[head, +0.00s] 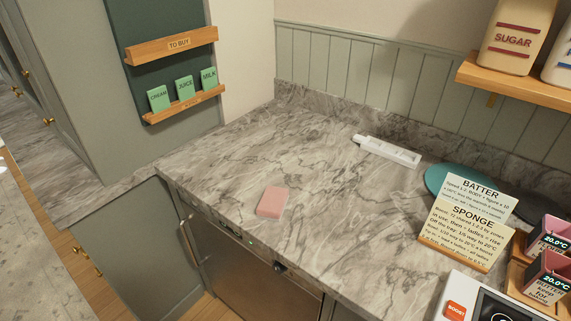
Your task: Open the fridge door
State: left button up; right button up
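No door in the head view is plainly marked as a fridge. Under the marble counter is a built-in appliance with a brownish metal front (240,272) and a dark strip of small controls along its top. It looks shut, and its lower part is cut off by the picture's edge. I cannot tell whether it is the fridge. A pale upright handle (187,243) stands at its left side. Neither of my grippers is in view.
The counter (230,165) holds a pink block (271,202), a white thermometer-like device (388,151), a teal plate (436,177) and recipe cards (467,228). A touchscreen device (495,305) stands at bottom right. Grey-green cabinets (130,235) stand left. Wooden floor (205,307) shows below.

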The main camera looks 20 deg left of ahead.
aim_at(247, 283)
jog(key=u, duration=0.95)
